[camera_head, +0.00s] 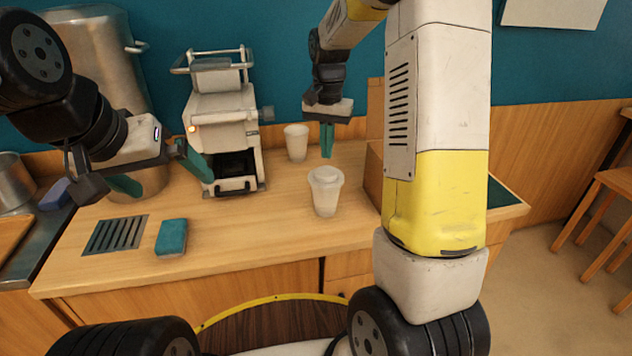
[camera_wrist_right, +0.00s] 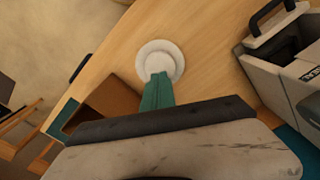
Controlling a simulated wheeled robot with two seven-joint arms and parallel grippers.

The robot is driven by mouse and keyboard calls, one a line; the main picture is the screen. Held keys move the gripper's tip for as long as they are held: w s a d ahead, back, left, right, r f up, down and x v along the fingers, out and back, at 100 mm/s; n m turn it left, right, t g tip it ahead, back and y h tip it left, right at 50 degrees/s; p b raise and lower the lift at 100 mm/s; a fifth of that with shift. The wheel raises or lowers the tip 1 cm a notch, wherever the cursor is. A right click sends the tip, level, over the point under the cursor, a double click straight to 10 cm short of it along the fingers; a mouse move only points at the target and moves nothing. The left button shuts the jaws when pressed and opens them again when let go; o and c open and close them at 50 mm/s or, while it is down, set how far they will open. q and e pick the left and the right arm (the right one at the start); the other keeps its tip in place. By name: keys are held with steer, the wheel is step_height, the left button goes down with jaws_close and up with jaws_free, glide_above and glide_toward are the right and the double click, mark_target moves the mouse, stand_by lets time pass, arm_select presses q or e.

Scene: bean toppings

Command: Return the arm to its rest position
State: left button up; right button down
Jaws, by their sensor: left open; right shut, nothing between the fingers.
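My right gripper (camera_head: 327,141) is shut and empty, its green fingers pointing down above the counter, behind a lidded white cup (camera_head: 325,191) in the head view. In the right wrist view the shut fingers (camera_wrist_right: 157,92) overlap the lower edge of the cup's round white lid (camera_wrist_right: 160,60); I cannot tell any contact there. The lidded cup stands upright on the wooden counter (camera_head: 270,225). My left gripper (camera_head: 158,172) is open and empty at the left, its green fingers spread apart above the counter.
A white machine (camera_head: 222,115) stands at the back of the counter, with another white cup (camera_head: 296,142) to its right. A teal sponge (camera_head: 171,238) and a drain grille (camera_head: 115,235) are at the front left. A brown box (camera_head: 373,150) stands right of the cups. The front middle is clear.

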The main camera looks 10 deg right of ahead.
steer(key=shift+r, duration=0.3)
